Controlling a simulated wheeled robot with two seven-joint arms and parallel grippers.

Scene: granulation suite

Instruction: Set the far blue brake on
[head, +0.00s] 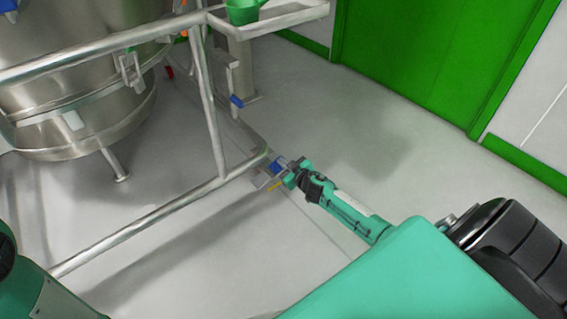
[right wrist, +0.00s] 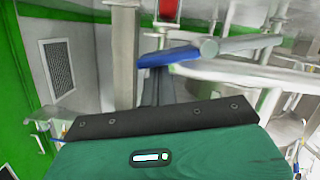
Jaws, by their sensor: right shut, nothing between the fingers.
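My right gripper (head: 282,171) is shut and empty, at the end of the green arm reaching in from the right. A blue brake lever (head: 279,164) is right at its fingertips, beside the end of a steel rail. In the right wrist view, the blue lever (right wrist: 170,57) lies across just beyond the dark fingers (right wrist: 158,88); I cannot tell whether they touch. A second blue lever (head: 237,101) sits higher in the head view, on an upright of the steel frame. My left gripper is not in view.
A large steel vessel (head: 75,80) stands in the tubular frame (head: 150,220) at left. A green scoop-like item (head: 243,10) rests on a shelf at the top. Grey floor (head: 330,120) is clear toward the green door (head: 440,50).

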